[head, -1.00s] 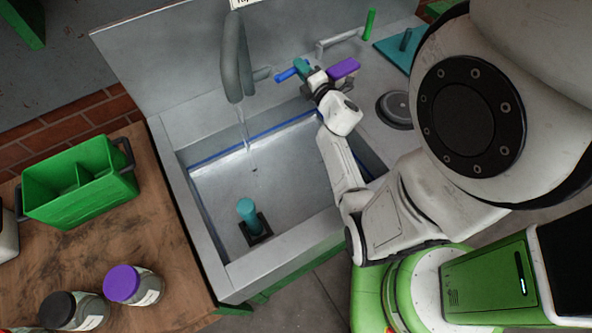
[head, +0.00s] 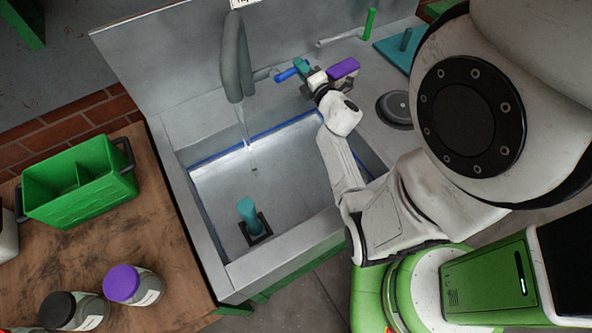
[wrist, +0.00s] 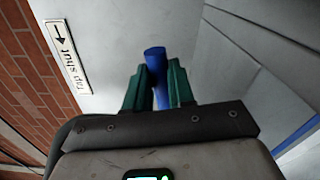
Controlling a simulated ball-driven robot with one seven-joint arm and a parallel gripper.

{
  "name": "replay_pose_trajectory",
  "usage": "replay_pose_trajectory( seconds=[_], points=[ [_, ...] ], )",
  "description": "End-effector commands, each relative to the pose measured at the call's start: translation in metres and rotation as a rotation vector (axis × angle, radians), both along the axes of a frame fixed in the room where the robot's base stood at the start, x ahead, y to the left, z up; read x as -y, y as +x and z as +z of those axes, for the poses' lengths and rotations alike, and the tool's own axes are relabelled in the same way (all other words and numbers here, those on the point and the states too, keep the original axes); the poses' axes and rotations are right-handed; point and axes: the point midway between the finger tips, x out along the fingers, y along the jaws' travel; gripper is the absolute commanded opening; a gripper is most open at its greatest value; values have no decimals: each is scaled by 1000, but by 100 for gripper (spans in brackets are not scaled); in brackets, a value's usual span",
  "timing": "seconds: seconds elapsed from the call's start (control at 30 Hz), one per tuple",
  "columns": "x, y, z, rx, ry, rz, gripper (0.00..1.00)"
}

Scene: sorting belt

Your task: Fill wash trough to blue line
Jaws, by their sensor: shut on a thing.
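The metal wash trough (head: 295,245) lies left of my arm. A blue line (head: 215,160) runs along its inner walls. A thin stream (head: 243,130) falls from the grey tap spout (head: 235,60) into the trough. The water surface seems close below the line, but the exact gap is hard to tell. A teal plug (head: 247,212) stands upright at the trough's near end. My gripper (head: 299,67) is beside the spout, shut on the blue tap handle (head: 285,75). The handle also shows between the teal fingers in the wrist view (wrist: 155,56).
A green caddy (head: 85,185) and lidded jars (head: 132,285) stand on the wooden table at left. A round dark disc (head: 395,107) lies right of the trough.

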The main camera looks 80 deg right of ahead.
Motion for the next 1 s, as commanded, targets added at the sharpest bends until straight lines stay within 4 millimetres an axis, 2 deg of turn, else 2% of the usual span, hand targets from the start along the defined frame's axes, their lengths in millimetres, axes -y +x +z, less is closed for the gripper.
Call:
replay_pose_trajectory(
  seconds=[0.2, 0.5, 0.87, 1.0],
  points=[
    [-2, 3, -1, -10, -6, 6, 0],
    [-5, 7, 15, -187, -149, 7, 0],
    [-6, 8, 17, -220, -175, 7, 0],
    [-10, 12, 24, -310, -249, 8, 0]
  ],
)
